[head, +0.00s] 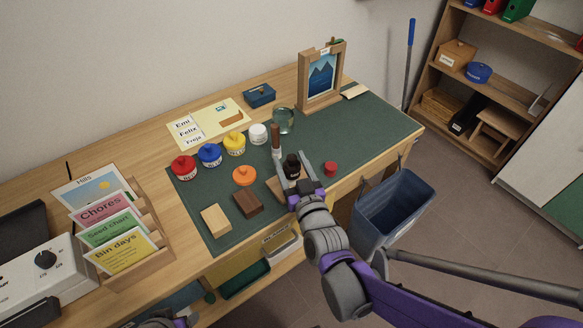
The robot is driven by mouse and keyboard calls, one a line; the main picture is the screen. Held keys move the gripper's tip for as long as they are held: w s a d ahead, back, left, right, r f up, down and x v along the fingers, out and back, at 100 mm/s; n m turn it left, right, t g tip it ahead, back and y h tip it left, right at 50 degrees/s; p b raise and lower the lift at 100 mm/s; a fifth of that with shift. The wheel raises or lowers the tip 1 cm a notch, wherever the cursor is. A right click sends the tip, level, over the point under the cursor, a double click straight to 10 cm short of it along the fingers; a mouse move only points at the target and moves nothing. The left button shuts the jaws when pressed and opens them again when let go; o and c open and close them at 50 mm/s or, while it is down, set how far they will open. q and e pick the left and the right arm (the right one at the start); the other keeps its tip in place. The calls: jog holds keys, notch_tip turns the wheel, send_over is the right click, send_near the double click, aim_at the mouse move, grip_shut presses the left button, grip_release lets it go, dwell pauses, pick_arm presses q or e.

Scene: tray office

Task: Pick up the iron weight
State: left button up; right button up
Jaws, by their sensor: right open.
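A small black object with a rounded top (291,165), which looks like the iron weight, stands on the green desk mat (340,140). My right gripper (293,173) is open. Its two grey fingers show on either side of the black object, and I cannot tell whether they touch it. The gripper hides the object's lower part. Only a bit of my left arm shows at the bottom edge; its fingers are not in view.
A brown-handled tool (275,138) stands close behind the gripper. A red piece (331,169) lies to its right. A blue bin (392,205) stands by the desk.

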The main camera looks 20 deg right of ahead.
jog(key=w, duration=0.3)
jog(key=w+b, duration=0.1)
jog(key=shift+w+d+f, duration=0.25)
jog(key=shift+w, duration=0.1)
grip_shut()
dwell(1.1)
